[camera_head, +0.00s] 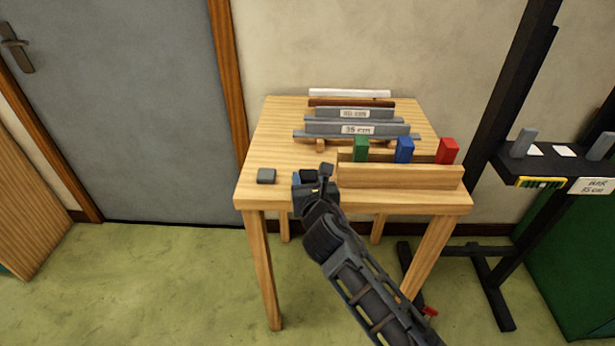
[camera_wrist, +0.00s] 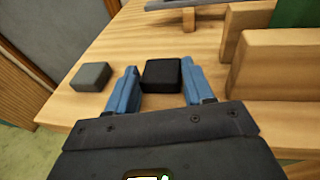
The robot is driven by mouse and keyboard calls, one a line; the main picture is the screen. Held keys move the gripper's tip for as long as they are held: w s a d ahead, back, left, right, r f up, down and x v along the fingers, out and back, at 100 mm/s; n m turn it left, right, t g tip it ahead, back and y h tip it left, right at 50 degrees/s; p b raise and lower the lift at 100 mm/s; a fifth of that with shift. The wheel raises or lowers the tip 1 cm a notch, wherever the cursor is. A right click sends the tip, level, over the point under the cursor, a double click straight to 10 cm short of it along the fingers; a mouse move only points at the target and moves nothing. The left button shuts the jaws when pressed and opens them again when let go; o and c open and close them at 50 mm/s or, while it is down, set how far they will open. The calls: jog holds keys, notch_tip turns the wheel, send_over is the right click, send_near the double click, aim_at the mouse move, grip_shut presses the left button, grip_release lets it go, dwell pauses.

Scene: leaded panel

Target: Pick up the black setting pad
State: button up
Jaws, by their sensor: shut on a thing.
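The black setting pad (camera_wrist: 161,73) is a small dark block between the blue fingertips of my gripper (camera_wrist: 158,84) in the wrist view. My gripper is shut on it, one finger on each side. In the head view my gripper (camera_head: 313,177) is at the front part of the wooden table, and the pad is hard to tell from the dark fingers. I cannot tell whether the pad is touching the tabletop or slightly above it. A grey pad (camera_head: 266,176) lies on the table to the left, apart from my gripper; it also shows in the wrist view (camera_wrist: 90,77).
A wooden rack (camera_head: 400,176) with green (camera_head: 361,148), blue (camera_head: 405,149) and red (camera_head: 447,151) blocks stands close to the right of my gripper. Grey bars with a 35 cm label (camera_head: 357,130) lie behind. The table's (camera_head: 280,140) left side is mostly clear. A black stand (camera_head: 480,180) is at right.

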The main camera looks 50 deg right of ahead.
jog(key=shift+c, duration=1.3)
